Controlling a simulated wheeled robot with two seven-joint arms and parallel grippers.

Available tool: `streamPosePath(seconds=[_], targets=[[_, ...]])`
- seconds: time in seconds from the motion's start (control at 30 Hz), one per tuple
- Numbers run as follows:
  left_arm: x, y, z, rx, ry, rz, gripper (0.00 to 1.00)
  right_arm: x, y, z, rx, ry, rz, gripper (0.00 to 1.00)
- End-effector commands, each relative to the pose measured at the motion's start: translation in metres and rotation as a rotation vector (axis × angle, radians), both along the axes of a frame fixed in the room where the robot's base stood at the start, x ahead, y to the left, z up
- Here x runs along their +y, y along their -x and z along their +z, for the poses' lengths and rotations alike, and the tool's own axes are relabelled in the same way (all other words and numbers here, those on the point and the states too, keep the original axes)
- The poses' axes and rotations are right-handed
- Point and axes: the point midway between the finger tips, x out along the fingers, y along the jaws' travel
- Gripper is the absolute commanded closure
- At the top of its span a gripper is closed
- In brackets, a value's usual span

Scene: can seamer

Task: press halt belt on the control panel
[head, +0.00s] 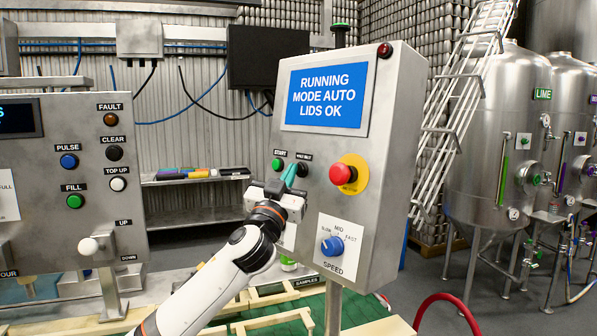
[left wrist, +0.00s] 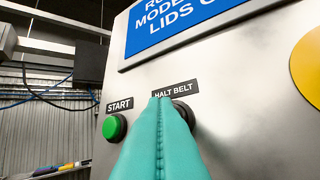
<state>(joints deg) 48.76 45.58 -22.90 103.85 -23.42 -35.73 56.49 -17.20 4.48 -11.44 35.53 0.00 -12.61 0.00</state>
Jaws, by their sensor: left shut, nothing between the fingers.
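The control panel (head: 393,107) is a grey metal box with a blue screen (head: 327,97) reading "RUNNING MODE AUTO LIDS OK". Its black halt belt button (head: 302,170) sits right of the green start button (head: 277,165). In the left wrist view, the halt belt button (left wrist: 184,115) is partly hidden behind my left gripper (left wrist: 161,100), below its label. The left gripper (head: 291,166) has teal fingers, shut and empty, pointing at the panel by the button. I cannot tell whether the tips touch it. My right gripper is out of view.
A red emergency button (head: 341,173) on a yellow ring is right of the halt belt button. A blue speed knob (head: 332,246) is below. Another panel (head: 70,150) with several buttons stands at left. Steel tanks (head: 500,130) stand at right.

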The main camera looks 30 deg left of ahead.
Motion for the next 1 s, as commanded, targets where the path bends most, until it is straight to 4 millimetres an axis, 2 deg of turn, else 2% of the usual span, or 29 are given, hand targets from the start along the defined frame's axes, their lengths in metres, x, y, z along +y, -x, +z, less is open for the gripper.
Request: streamPosePath(seconds=[1.0], targets=[[-0.0020,-0.0078,-0.0012,0.000,0.000,0.000,1.00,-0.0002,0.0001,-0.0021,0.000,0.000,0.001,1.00]])
